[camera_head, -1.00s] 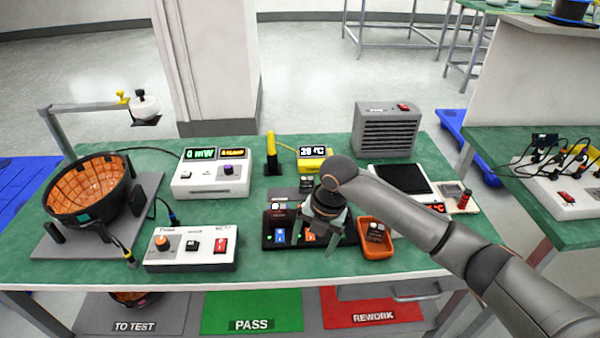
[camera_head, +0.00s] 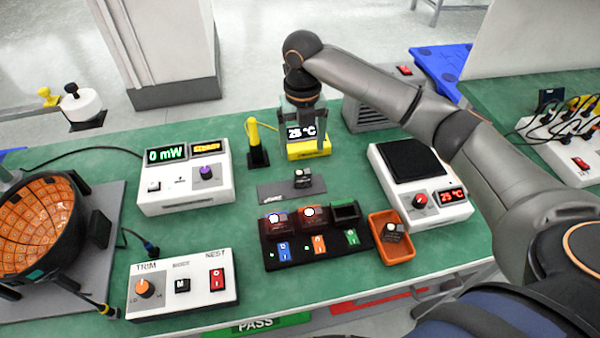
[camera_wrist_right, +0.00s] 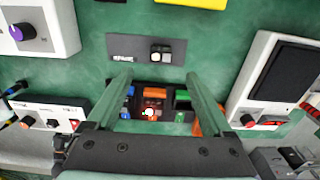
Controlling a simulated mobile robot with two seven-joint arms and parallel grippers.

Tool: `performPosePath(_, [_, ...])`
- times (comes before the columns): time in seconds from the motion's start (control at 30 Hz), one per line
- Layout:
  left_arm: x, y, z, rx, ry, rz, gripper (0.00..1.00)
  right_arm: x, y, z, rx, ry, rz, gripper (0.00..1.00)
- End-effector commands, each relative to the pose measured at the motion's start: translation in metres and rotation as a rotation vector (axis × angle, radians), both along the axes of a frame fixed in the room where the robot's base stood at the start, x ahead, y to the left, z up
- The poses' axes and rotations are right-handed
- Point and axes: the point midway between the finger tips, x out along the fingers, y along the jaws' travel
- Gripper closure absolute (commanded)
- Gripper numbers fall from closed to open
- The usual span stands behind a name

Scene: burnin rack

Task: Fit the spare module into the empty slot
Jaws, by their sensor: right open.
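The spare module (camera_head: 303,178), a small dark block with a light top, sits on a grey plate (camera_head: 276,192) behind the rack; it also shows in the right wrist view (camera_wrist_right: 161,52). The black rack (camera_head: 318,257) holds two dark red modules, in its left (camera_head: 277,222) and middle (camera_head: 312,217) slots. Its right slot (camera_head: 345,212) looks empty, with a dark green frame. My right gripper (camera_head: 303,130) is open and empty, raised above the bench behind the spare module in the head view. Its spread fingers (camera_wrist_right: 157,82) show in the wrist view. My left gripper is out of view.
An orange bin (camera_head: 378,243) with a dark module (camera_head: 393,232) stands right of the rack. Green bench around the grey plate is clear.

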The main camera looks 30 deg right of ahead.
Motion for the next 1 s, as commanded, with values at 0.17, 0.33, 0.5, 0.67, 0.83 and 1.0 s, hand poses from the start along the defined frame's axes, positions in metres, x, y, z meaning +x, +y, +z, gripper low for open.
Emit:
performPosePath(0.17, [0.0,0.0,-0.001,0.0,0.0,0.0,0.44,0.0,0.0,-0.032,0.0,0.001,0.0,0.15])
performPosePath(0.33, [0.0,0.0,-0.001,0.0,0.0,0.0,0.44,0.0,0.0,-0.044,0.001,0.0,-0.001,0.15])
performPosePath(0.5, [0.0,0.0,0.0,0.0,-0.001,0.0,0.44,-0.002,-0.001,-0.065,0.0,0.002,-0.002,0.15])
performPosePath(0.67, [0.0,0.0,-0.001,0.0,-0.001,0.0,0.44,-0.002,-0.001,-0.088,0.0,0.0,0.0,0.15])
performPosePath(0.83, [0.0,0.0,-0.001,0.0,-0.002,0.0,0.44,-0.002,-0.001,-0.096,0.0,-0.003,0.0,0.15])
performPosePath(1.0, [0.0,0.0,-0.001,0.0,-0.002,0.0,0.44,-0.002,-0.001,-0.096,0.0,-0.003,0.0,0.16])
